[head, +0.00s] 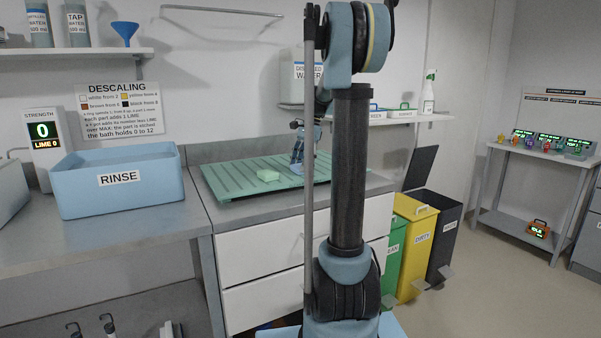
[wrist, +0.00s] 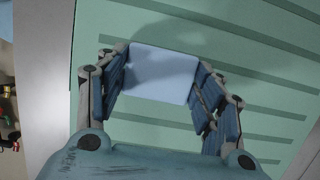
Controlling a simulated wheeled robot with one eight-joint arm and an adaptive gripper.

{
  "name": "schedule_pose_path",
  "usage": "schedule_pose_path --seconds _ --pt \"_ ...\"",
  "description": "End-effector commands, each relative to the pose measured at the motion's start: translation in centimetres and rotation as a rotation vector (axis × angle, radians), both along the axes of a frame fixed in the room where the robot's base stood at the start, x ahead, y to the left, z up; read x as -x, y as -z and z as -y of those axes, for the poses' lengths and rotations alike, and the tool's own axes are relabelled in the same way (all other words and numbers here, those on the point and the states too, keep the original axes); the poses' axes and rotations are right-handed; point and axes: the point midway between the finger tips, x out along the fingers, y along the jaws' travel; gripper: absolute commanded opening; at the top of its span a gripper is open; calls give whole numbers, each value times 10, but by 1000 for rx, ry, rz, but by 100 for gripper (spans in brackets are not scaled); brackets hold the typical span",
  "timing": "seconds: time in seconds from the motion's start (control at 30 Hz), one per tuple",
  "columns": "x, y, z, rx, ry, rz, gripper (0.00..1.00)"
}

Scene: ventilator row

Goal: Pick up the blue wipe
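The blue wipe (wrist: 160,72) is a pale blue flat block over the green ribbed drainer (wrist: 262,120) in the wrist view. My gripper (wrist: 162,75) has its fingers spread wide, one along each side of the wipe. The fingers look very close to its edges; firm contact on both sides does not show. In the head view my gripper (head: 297,160) is low over the green drainer (head: 225,183), partly behind my own arm. The wipe is hard to make out there.
A blue RINSE basin (head: 120,180) stands on the counter at left. Green, yellow (head: 414,245) and dark bins stand right of the drawers.

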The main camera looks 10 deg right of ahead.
Motion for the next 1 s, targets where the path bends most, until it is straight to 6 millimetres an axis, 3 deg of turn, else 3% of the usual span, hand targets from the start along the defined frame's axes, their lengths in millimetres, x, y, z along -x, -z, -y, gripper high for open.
schedule_pose_path --seconds 0.47,1.0 --pt "0 -9 1 0 1 0 45" --pt "0 -91 1 0 2 -1 45"
